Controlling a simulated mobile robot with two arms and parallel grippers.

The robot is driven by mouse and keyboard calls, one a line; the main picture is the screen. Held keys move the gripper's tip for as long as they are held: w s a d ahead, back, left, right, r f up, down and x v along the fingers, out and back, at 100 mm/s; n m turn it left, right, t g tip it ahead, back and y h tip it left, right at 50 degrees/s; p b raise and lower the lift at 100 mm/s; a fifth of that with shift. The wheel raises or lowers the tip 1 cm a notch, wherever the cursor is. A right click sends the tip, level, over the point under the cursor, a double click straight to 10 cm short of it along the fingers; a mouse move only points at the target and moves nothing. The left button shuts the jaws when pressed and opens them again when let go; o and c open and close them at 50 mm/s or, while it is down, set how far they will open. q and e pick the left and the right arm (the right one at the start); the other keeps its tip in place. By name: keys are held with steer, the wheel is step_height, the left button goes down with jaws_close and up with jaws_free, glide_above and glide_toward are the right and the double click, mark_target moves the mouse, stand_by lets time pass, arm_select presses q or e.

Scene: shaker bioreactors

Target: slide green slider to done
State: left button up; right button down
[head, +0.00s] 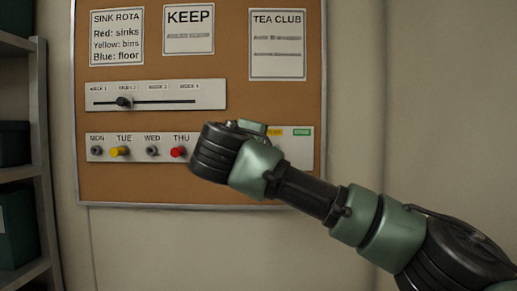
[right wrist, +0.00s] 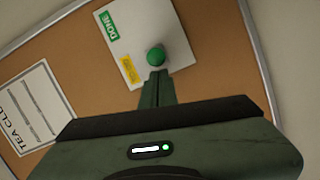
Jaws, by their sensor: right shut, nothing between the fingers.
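The green slider knob (right wrist: 156,57) shows in the right wrist view on a white panel (right wrist: 143,29). It lies level with the panel's yellow label (right wrist: 130,70), apart from the green DONE label (right wrist: 108,25). My right gripper (right wrist: 157,76) is shut and empty, its fingertips right at the knob's near side. I cannot tell whether they touch it. In the head view my right wrist hides the knob and fingertips. There the panel's right part shows, with the yellow label (head: 274,132) and green label (head: 302,132). My left gripper is not in view.
The cork board (head: 240,95) also holds a week slider (head: 155,95) with a black knob, and a MON to THU strip (head: 133,155) with coloured pegs just left of my wrist. Paper notices (head: 277,45) hang above. A dark shelf (head: 22,150) stands at the left.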

steer(key=d+b, duration=0.1)
steer(key=d, duration=0.1)
steer(key=d+b, duration=0.2)
steer(key=d, duration=0.1)
steer(key=d+b, duration=0.1)
steer(key=d, duration=0.2)
steer(key=shift+s+f+b, duration=0.1)
steer(key=shift+s+b, duration=0.15)
steer(key=shift+b, duration=0.1)
steer(key=shift+a, duration=0.2)
